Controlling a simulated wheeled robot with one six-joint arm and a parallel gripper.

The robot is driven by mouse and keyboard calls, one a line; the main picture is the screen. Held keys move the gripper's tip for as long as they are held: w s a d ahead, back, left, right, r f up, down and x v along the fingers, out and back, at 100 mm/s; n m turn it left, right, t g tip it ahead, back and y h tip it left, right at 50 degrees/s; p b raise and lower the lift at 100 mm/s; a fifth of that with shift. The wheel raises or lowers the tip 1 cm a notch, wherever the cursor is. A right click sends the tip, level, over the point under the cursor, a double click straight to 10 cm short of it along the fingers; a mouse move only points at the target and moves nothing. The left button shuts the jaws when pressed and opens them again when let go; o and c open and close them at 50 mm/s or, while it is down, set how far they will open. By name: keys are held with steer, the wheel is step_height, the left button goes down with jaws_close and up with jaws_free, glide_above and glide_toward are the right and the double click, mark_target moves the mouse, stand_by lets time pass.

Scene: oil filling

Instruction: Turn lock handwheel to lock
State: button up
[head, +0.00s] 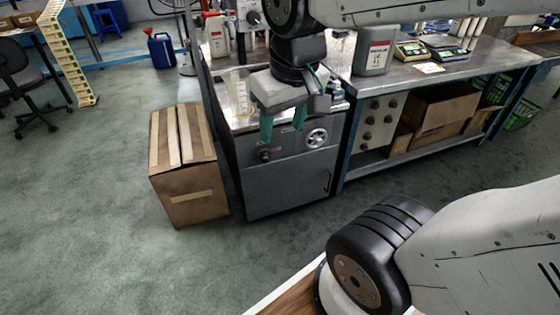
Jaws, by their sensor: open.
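A silver spoked handwheel (317,138) is on the upper front panel of a grey metal cabinet (285,182). A smaller dark knob or handwheel (265,155) is on the same panel to its left. The picture does not show clearly which one is the lock handwheel. My gripper (283,131) points down with its two green fingers apart and nothing visible between them. It appears in front of the cabinet's top edge, up and left of the silver handwheel and above the dark knob. It looks clear of both, though its depth is hard to judge.
A taped cardboard box (187,195) stands on the floor left of the cabinet. A workbench (450,70) adjoins on the right, with a grey canister (374,50), scales and a small bottle (338,92) nearby. The floor in front of the cabinet is clear.

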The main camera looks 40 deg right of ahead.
steer(key=w+d+f+m+t, duration=0.1)
steer(key=w+d+f+t, duration=0.3)
steer(key=w, duration=0.7)
steer(key=w+d+f+m+h, duration=0.1)
steer(key=w+d+f, duration=0.1)
steer(key=w+f, duration=0.65)
steer(key=w+d+f+m+t, duration=0.1)
steer(key=w+d+f+t, duration=0.2)
steer(key=w, duration=1.1)
steer(key=w+d+f+t, duration=0.1)
steer(key=w+d+f, duration=0.1)
steer(key=f, duration=0.4)
steer(key=w+d+f+m+t+h, duration=0.1)
steer(key=w+d+f, duration=0.2)
steer(key=f, duration=0.4)
steer(key=w+d+f+m+t, duration=0.1)
steer(key=w+d+f+t, duration=0.1)
steer(key=f, duration=0.5)
steer(key=shift+w+d+f+h, duration=0.2)
steer(key=shift+d+h, duration=0.1)
steer(key=shift+d, duration=0.3)
steer(key=m+t+h, duration=0.2)
steer(key=m+t, duration=0.1)
steer(key=t, duration=0.1)
glide_toward(266, 161)
steer(key=w, duration=0.1)
steer(key=shift+x, duration=3.9)
steer(key=shift+d, duration=0.2)
steer(key=c, duration=1)
